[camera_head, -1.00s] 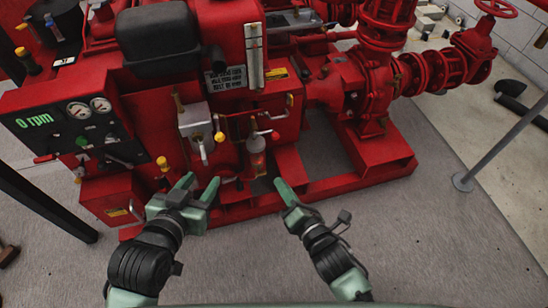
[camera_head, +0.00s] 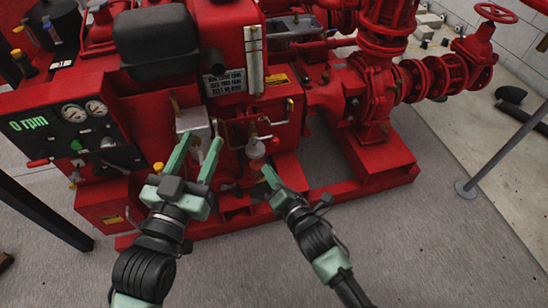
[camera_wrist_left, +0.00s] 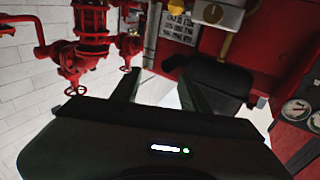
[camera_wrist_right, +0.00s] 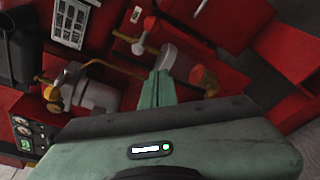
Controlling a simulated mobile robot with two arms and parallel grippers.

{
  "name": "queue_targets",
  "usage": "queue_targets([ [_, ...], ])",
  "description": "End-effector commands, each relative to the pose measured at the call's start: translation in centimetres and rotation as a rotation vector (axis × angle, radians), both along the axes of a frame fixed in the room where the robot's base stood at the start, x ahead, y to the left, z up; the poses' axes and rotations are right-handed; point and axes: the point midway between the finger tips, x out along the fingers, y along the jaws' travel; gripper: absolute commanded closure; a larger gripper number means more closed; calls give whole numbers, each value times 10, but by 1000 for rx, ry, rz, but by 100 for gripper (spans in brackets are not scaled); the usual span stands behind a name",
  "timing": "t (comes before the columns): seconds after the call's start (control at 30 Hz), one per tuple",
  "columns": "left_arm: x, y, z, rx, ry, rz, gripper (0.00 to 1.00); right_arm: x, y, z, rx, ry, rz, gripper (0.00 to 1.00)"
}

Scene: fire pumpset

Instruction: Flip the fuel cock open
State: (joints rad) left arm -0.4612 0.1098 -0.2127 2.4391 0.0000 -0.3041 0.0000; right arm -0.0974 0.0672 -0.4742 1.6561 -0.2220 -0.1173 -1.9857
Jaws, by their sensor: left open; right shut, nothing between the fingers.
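A glass bowl (camera_head: 255,149) hangs under a thin pipe on the red pump set's front. A small red knob (camera_head: 275,135) sits at its upper right; this appears to be the fuel cock's place, but I cannot tell its exact lever. The bowl (camera_wrist_right: 166,56) and a red knob (camera_wrist_right: 197,75) also show in the right wrist view. My right gripper (camera_head: 268,172) is shut and empty, just below the bowl; contact is unclear. My left gripper (camera_head: 201,142) is open and empty, its fingers raised before the grey box (camera_head: 193,120) and partly hiding its lever.
The gauge panel (camera_head: 85,125) stands left of my left gripper. A black tank or muffler (camera_head: 155,42) and a sight tube (camera_head: 254,60) sit above. Red pump pipework (camera_head: 375,80) is to the right. The grey floor (camera_head: 430,240) in front is clear.

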Motion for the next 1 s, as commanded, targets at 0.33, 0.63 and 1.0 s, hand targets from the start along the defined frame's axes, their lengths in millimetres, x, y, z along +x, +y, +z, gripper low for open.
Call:
queue_targets([
  [0.33, -11, -5, 54, -78, -290, -17, 55, 38, -2, 9, -2, -4, 0, 100],
  [0.63, -17, -5, 68, -98, -360, -21, 55, 48, -11, 18, -1, 0, 1, 100],
  [1.0, -16, -5, 66, -94, -349, -21, 55, 48, -11, 19, -4, 0, 1, 100],
])
